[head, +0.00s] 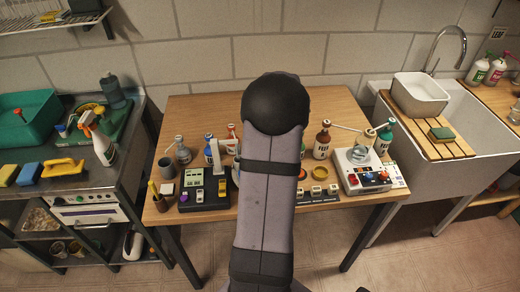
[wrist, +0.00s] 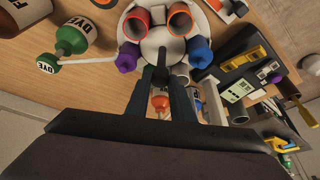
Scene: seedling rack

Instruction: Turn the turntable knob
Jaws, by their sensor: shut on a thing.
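In the wrist view a white round turntable (wrist: 157,38) carries several coloured open-ended cups or holders, red, purple and blue, around its edge. My gripper (wrist: 161,66) reaches in at the turntable's middle. Its two dark fingers are close together there and shut on what appears to be the turntable knob. In the head view my own arm covers the gripper and most of the turntable.
Bottles, including a green-capped dye bottle (wrist: 72,40), stand close to the turntable. On the wooden table (head: 200,110), a black tray (head: 205,198) lies left of my arm and a white device (head: 365,172) lies right. The table's back strip is clear.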

